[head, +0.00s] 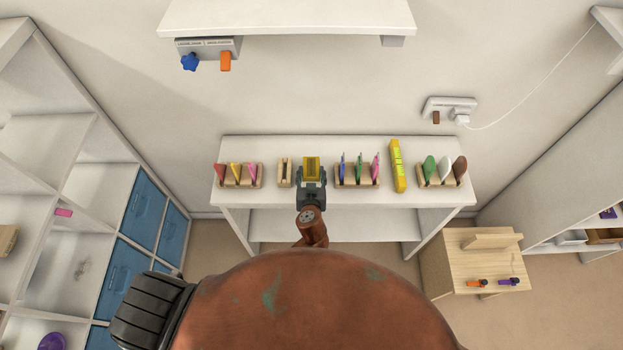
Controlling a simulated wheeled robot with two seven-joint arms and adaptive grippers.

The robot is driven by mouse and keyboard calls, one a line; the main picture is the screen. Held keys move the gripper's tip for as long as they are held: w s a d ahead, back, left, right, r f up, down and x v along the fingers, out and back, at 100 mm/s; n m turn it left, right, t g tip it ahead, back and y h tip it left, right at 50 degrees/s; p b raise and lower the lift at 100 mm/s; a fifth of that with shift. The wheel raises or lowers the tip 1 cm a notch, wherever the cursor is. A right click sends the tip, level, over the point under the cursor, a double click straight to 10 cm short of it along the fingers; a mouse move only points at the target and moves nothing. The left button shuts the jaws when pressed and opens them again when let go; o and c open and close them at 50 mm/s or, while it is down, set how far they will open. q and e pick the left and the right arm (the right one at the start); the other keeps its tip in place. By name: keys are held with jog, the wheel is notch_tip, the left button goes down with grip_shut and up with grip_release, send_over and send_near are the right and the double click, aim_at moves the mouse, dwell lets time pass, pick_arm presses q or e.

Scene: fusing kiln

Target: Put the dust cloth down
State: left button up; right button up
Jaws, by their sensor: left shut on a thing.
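My left gripper (311,182) reaches over the white table (400,196), between a small wooden holder and a rack with coloured pieces. It is shut on a small yellow piece, which I take to be the dust cloth (311,166). The cloth sticks out past the fingertips, away from me. The gripper hides its near end, and I cannot tell whether the cloth touches the tabletop. My right gripper is not in view.
Left of the cloth stand a small wooden holder (285,172) and a rack of coloured pieces (240,180). Right of it are another rack (358,181), a yellow bar (398,165) and a third rack (442,184). A white shelf (290,16) hangs above. The table's front strip is mostly bare.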

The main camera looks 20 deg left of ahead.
pick_arm(q)
jog(key=f, duration=0.1)
jog(key=f+b, duration=0.2)
jog(key=f, duration=0.1)
jog(key=shift+w, duration=0.3)
jog(key=shift+r, duration=0.1)
jog(key=o, duration=1)
